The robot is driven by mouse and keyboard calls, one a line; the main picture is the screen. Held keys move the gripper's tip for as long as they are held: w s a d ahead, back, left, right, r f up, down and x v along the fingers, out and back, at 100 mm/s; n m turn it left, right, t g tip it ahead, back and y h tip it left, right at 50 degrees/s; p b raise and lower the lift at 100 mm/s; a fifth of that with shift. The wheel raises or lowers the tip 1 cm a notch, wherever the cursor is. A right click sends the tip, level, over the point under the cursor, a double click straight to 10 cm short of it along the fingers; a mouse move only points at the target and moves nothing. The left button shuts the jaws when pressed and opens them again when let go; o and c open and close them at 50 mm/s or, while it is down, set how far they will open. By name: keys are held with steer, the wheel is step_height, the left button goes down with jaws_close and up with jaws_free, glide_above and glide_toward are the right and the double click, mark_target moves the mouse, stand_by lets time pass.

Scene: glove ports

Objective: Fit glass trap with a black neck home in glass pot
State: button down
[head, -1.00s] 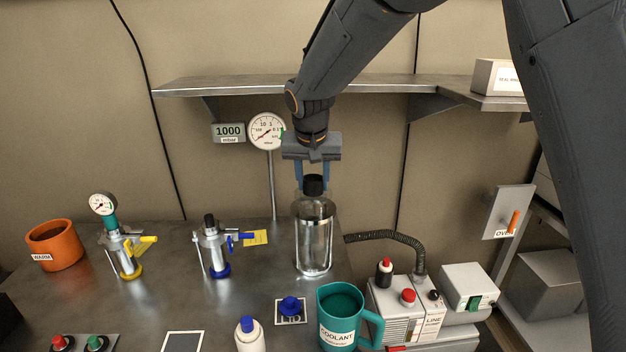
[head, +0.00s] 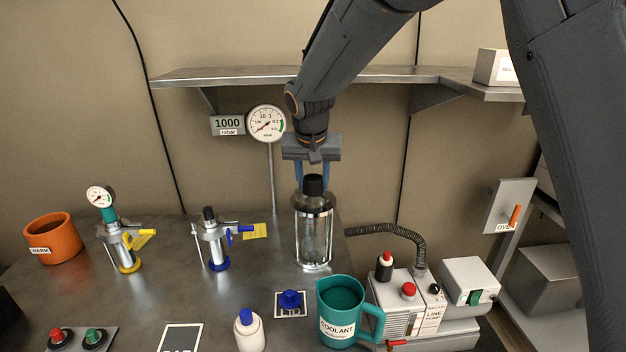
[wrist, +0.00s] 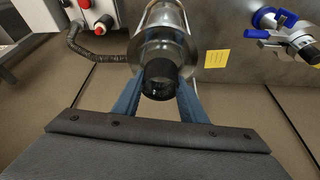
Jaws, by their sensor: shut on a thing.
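The glass trap with a black neck (head: 314,186) is upright. My gripper (head: 313,181) is above it, its two blue fingers shut on either side of the neck. The wrist view also shows the black neck (wrist: 160,78) between the fingers (wrist: 158,98). The clear glass pot (head: 314,248) stands on the steel bench directly below, and the trap's lower part appears to be inside it. Glass overlaps glass, so I cannot tell whether the trap is fully seated.
A teal coolant jug (head: 341,312) and a blue-knobbed lid (head: 290,300) are in front of the pot. A blue-footed metal trap (head: 213,240) is left of it, and a pump (head: 408,300) with a black hose is right. A shelf (head: 380,76) runs behind my arm.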

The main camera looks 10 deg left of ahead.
steer(key=shift+f+b, duration=0.4)
steer(key=shift+f, duration=0.35)
steer(key=c, duration=1)
jaws_free()
steer(key=shift+f, duration=0.1)
steer(key=b+v, duration=0.1)
steer(key=v, duration=0.7)
steer(key=shift+f, duration=0.1)
